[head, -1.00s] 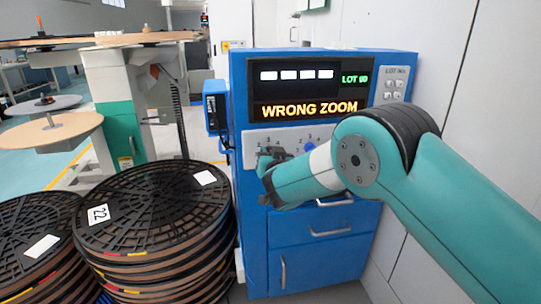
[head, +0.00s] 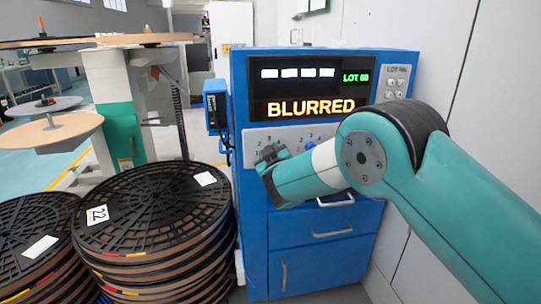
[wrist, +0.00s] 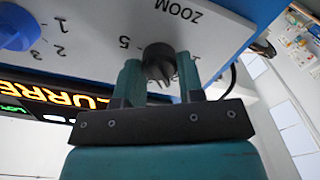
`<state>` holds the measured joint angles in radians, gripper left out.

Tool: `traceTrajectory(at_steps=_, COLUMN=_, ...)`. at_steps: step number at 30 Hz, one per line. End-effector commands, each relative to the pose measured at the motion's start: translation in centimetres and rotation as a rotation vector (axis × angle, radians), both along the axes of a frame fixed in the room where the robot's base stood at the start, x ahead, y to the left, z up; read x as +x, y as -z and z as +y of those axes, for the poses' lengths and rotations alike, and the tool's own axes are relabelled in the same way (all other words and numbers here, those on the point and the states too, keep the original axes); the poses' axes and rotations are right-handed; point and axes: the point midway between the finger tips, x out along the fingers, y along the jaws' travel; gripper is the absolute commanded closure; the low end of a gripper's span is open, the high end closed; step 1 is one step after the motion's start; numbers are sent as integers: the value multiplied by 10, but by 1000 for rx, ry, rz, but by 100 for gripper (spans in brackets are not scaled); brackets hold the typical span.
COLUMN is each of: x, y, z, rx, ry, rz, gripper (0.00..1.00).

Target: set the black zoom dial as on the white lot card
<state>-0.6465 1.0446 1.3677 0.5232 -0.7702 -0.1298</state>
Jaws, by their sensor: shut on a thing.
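The black zoom dial (wrist: 158,58) sits on the white panel below the word ZOOM in the wrist view. My gripper (wrist: 160,72) is shut on it, one finger on each side. A printed 5 shows beside the dial; other marks are partly hidden, and I cannot tell its exact setting. In the head view my gripper (head: 267,156) is at the left of the white panel (head: 256,137) and hides the dial. The screen (head: 312,88) reads BLURRED, with LOT and small digits in green. I cannot pick out the white lot card for certain.
A blue dial (wrist: 16,27) stands on the same panel, to the right of my gripper in the head view. Stacks of black reels (head: 150,205), with white labels, stand left of the blue cabinet (head: 320,262). A white wall is close on the right.

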Motion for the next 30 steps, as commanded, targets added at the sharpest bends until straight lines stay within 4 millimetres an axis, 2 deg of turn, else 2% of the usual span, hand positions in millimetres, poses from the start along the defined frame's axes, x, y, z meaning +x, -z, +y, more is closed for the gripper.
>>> traceTrajectory(at_steps=12, x=0, y=1, z=0, rx=-165, ry=0, rz=-45, gripper=88)
traceTrajectory(at_steps=27, x=-1, y=2, z=1, rx=-181, ry=-1, rz=-49, gripper=88)
traceTrajectory(at_steps=28, x=-1, y=2, z=1, rx=-181, ry=-1, rz=-49, gripper=60)
traceTrajectory(at_steps=30, x=-1, y=2, z=1, rx=-181, ry=-1, rz=-49, gripper=44)
